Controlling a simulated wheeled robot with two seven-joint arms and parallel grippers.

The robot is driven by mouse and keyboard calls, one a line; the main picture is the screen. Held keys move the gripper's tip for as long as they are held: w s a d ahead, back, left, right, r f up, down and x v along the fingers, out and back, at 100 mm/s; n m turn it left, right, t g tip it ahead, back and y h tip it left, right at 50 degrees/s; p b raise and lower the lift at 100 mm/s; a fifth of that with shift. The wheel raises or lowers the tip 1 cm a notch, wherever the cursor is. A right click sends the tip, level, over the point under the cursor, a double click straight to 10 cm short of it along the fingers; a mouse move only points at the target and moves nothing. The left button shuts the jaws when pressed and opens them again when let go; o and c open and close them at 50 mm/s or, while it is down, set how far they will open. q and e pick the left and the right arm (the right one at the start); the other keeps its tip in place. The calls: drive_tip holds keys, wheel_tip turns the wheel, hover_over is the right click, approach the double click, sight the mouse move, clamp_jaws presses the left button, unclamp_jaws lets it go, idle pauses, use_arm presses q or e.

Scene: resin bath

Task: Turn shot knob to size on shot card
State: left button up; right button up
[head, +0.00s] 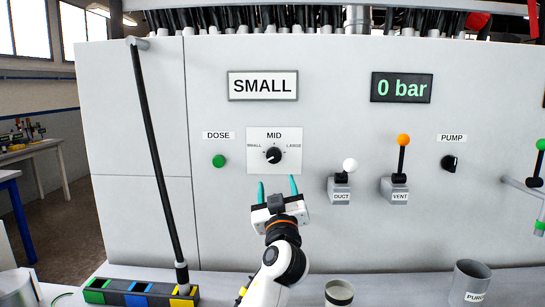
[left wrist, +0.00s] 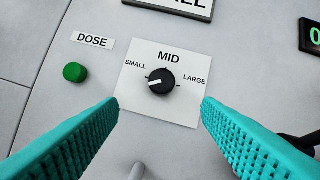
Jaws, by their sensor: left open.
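The shot card (head: 263,86) on the grey panel reads SMALL. Below it, the black shot knob (head: 273,155) sits on a white plate marked SMALL, MID and LARGE. In the left wrist view the knob (left wrist: 160,81) shows a white pointer mark aimed left, on the SMALL side. My left gripper (head: 277,186) is open and empty, just below the knob plate in the head view. In the left wrist view its teal fingers (left wrist: 160,106) stand apart on either side of the knob, not touching it. My right gripper is not in view.
A green DOSE button (head: 219,161) is left of the knob. The white-balled DUCT lever (head: 349,166), orange-balled VENT lever (head: 403,142) and PUMP knob (head: 450,163) are to the right. A black pole (head: 158,160) leans at left. A display (head: 402,88) reads 0 bar.

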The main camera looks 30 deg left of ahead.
sight(274, 157)
use_arm(q)
drive_tip(key=p+x, duration=0.1)
drive_tip(key=x, duration=0.2)
drive_tip(key=r+p+x, duration=0.1)
drive_tip(key=x, duration=0.3)
drive_tip(key=shift+s+p, duration=0.1)
drive_tip(key=shift+p, duration=0.25)
drive_tip(key=p+x, duration=0.1)
drive_tip(key=x, duration=0.1)
drive_tip(key=shift+w+a+r, duration=0.15)
drive_tip(key=shift+w, duration=0.2)
drive_tip(key=shift+w+a, duration=0.2)
drive_tip(key=shift+w, duration=0.05)
drive_tip(key=shift+c, duration=0.6)
drive_tip(key=c, duration=0.9)
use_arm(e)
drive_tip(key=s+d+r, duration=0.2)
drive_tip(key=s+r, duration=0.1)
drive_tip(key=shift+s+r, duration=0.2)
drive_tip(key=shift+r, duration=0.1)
